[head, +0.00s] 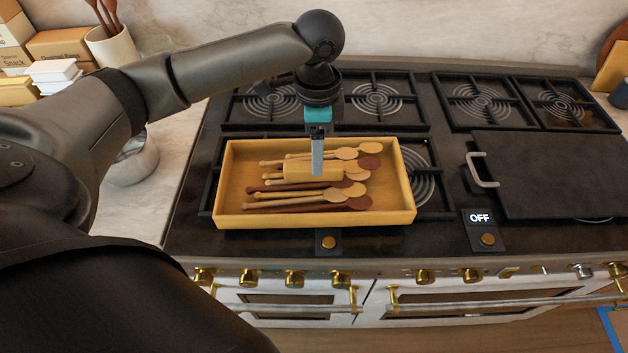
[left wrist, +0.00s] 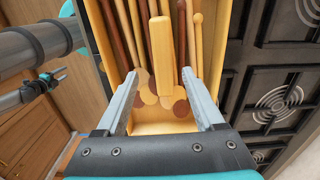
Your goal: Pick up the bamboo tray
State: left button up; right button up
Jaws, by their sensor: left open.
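The bamboo tray (head: 315,219) is a shallow, rectangular, yellow-tan box on the left part of the stovetop. Several light and dark wooden spoons lie in it, along with a tan block (head: 300,170) near its middle. My left gripper (head: 317,168) points down over the tray, open. In the left wrist view, the fingers of my left gripper (left wrist: 160,74) stand apart on either side of the near end of the tan block (left wrist: 162,55). I cannot tell whether they touch it.
A dark griddle cover (head: 545,170) with a metal handle lies right of the tray. Burner grates (head: 378,97) are behind it. An "OFF" sign (head: 480,217) stands at the front. A metal bowl (head: 133,160) and boxes (head: 65,43) are on the left counter.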

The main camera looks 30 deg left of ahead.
pick_arm(q)
jog(key=shift+a+f+b, duration=0.2)
jog(key=shift+f, duration=1.3)
jog(key=shift+a+f+b, duration=0.15)
jog(key=shift+f+b, duration=0.05)
jog(key=shift+f, duration=1.25)
grip_shut()
jog(key=shift+w+r, duration=0.1)
